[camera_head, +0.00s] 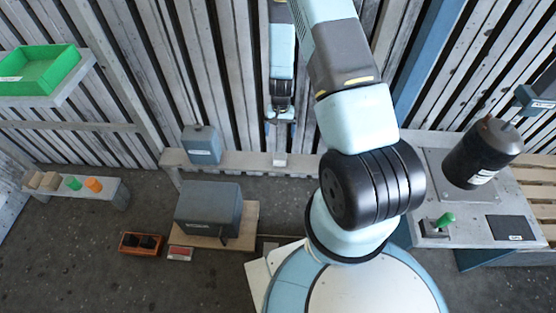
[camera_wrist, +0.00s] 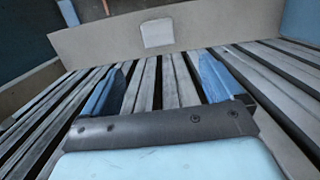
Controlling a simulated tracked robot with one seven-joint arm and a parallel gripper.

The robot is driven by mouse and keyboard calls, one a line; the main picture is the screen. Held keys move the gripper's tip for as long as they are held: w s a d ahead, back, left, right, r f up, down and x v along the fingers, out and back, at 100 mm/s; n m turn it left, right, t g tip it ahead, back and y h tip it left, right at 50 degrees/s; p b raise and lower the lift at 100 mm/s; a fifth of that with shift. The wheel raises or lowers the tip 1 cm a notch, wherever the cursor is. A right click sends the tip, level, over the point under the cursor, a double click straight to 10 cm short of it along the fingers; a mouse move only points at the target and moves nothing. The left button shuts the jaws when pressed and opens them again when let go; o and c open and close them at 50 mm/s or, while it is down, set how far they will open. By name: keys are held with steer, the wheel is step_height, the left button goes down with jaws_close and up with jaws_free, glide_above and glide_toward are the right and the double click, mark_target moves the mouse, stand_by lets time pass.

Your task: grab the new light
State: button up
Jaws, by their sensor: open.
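I cannot tell for sure which thing is the new light. A small green piece (camera_head: 73,183) and a small orange piece (camera_head: 94,185) stand on a low grey shelf (camera_head: 118,196) at the far left in the head view. Another green-topped piece (camera_head: 445,220) stands on the right bench. My gripper (camera_head: 280,117) is at the upper middle, far from all of these. In the wrist view its two blue fingers (camera_wrist: 160,82) are spread and nothing is between them. A small white square (camera_wrist: 157,33) on a beige ledge (camera_wrist: 220,22) shows beyond the fingertips.
A grey box (camera_head: 209,215) stands on a board, with an orange bin (camera_head: 141,244) beside it. A smaller blue-grey box (camera_head: 201,146) sits on the back ledge. A green tray (camera_head: 38,72) is at upper left. A black cylinder (camera_head: 481,152) stands over the right bench (camera_head: 440,185).

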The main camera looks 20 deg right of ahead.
mark_target(280, 155)
steer(key=f, duration=0.3)
steer(key=s+f, duration=0.1)
steer(key=f, duration=0.6)
steer(key=shift+s+a, duration=0.15)
steer(key=shift+s, duration=0.1)
steer(key=shift+s+a+f, duration=0.1)
steer(key=shift+a+f, duration=0.05)
steer(key=shift+f, duration=1.2)
steer(key=shift+a+f, duration=0.1)
steer(key=shift+f, duration=1.25)
steer(key=shift+c, duration=0.4)
steer(key=c, duration=1)
steer(key=shift+r, duration=0.1)
